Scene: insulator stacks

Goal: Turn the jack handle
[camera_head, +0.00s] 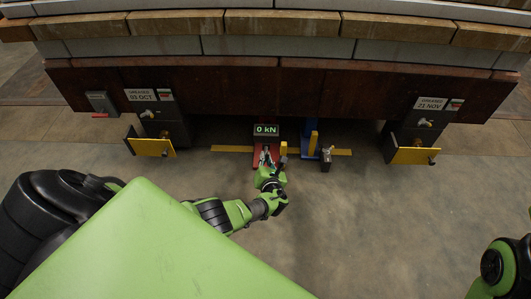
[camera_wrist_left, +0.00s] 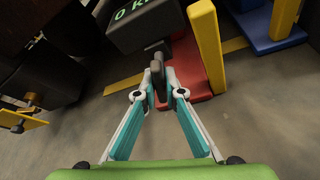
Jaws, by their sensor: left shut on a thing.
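The jack with the "0 kN" display (camera_head: 265,130) stands on a red base under the front edge of the stack. In the left wrist view its display (camera_wrist_left: 140,12) is at the top and the red base (camera_wrist_left: 188,98) below it. A dark jack handle (camera_wrist_left: 158,72) sticks out toward me. My left gripper (camera_head: 266,158) is at the front of this jack. In the left wrist view its fingertips (camera_wrist_left: 162,92) are shut on the handle from both sides. My right gripper does not show; only part of my right arm is at the lower right.
A blue jack (camera_head: 312,141) stands just to the right, with a small dark device (camera_head: 326,160) beside it. Dark brackets with yellow plates (camera_head: 155,147) (camera_head: 414,156) stand left and right under the rusty beam (camera_head: 230,85). The floor in front is clear.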

